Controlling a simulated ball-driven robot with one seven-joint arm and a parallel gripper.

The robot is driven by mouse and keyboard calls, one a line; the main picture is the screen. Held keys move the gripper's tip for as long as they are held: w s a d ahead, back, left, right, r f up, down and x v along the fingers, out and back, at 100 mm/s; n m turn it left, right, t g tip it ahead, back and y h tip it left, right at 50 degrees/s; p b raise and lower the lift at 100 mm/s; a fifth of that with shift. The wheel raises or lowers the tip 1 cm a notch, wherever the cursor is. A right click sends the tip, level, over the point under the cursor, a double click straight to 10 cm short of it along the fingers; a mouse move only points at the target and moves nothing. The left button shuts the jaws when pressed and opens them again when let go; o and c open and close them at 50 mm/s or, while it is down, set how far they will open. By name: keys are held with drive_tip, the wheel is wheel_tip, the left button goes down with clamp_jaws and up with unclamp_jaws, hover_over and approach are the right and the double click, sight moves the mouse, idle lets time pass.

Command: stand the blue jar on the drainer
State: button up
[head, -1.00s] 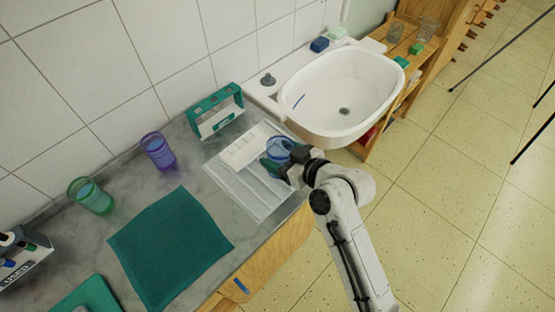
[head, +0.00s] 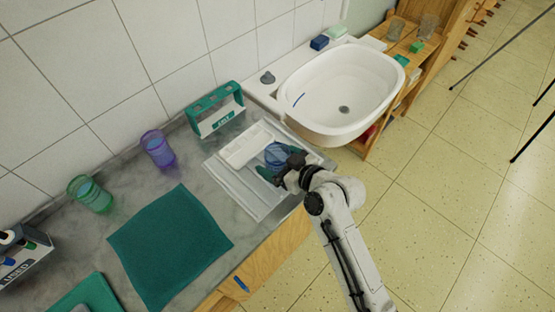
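The blue jar (head: 275,152) is see-through and stands upright over the right part of the white drainer (head: 243,188). My gripper (head: 281,166) reaches in from the lower right, with its dark green fingers on either side of the jar. It appears shut on the jar, and the near side of the jar is partly hidden by it. The jar is at or just above the drainer's surface; I cannot tell if its base touches.
A white dish (head: 245,147) lies on the drainer's back part. A teal-framed holder (head: 215,110), purple jar (head: 158,149), green jar (head: 91,194) and teal cloth (head: 170,245) are on the grey counter. The sink (head: 345,90) lies beyond the drainer.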

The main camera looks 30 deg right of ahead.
drive_tip(key=shift+o, duration=0.4)
drive_tip(key=shift+r, duration=0.1)
drive_tip(key=b+v, duration=0.1)
drive_tip(key=v, duration=1.1)
drive_tip(key=shift+b, duration=0.4)
drive_tip(key=s+d+f+m+g+h, duration=0.2)
drive_tip(key=s+f+g, duration=0.3)
drive_tip(key=s, duration=0.4)
drive_tip(key=s+d+f+m+g+h, duration=0.2)
drive_tip(key=s+f+g, duration=0.3)
drive_tip(key=s+g, duration=0.2)
drive_tip(key=shift+s+f, duration=0.15)
drive_tip(key=shift+s, duration=1.05)
